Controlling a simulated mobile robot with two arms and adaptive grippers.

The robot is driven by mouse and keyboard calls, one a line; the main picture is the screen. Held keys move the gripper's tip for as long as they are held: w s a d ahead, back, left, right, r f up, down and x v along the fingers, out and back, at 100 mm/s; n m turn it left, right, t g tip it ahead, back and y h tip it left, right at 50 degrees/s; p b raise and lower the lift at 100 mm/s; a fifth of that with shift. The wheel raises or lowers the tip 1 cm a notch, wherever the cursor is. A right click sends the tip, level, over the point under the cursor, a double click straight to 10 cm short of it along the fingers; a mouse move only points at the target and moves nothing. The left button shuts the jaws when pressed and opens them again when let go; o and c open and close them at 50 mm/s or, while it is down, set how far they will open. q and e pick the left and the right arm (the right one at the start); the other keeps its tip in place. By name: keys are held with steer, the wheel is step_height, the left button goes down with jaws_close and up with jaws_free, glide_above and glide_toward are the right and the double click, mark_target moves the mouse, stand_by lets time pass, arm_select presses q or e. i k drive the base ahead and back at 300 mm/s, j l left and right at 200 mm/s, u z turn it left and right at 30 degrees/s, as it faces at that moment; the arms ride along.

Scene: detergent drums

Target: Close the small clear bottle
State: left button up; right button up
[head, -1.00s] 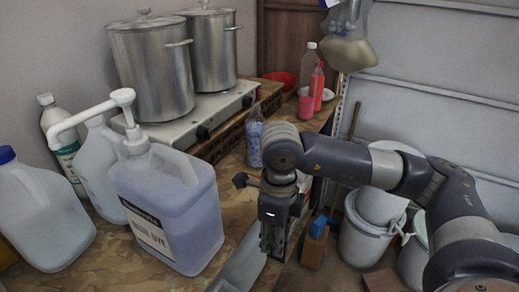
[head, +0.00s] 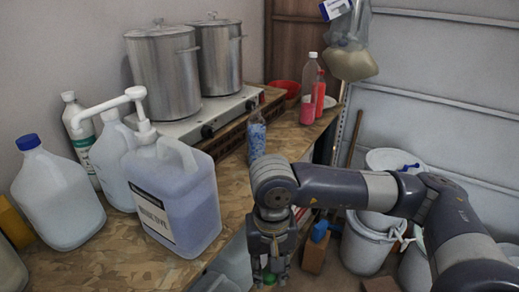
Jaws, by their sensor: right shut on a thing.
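A small clear bottle (head: 256,137) with blue contents stands upright on the wooden bench, in front of the stove's right end. I cannot make out a cap on its top. My right gripper (head: 270,275) points down near the bottom edge of the head view, nearer to me than the bottle and apart from it. It is shut on a small green thing (head: 268,278), which may be a cap; the fingers partly hide it. My left gripper is not in view.
A blue-dye jug (head: 183,200) with a white pump and several other jugs stand on the bench (head: 110,255) at left. Two steel pots (head: 165,75) stand on the stove. Red bottles (head: 310,95) stand farther back. White buckets (head: 365,245) stand right of the bench.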

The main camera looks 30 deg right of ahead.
mark_target(255, 125)
steer(key=i+l, duration=0.1)
steer(key=l, duration=0.7)
steer(key=i+l+z, duration=0.1)
steer(key=l, duration=0.3)
steer(key=i+l, duration=0.15)
steer(key=l, duration=0.25)
steer(key=i+l+z, duration=0.1)
steer(key=l, duration=0.25)
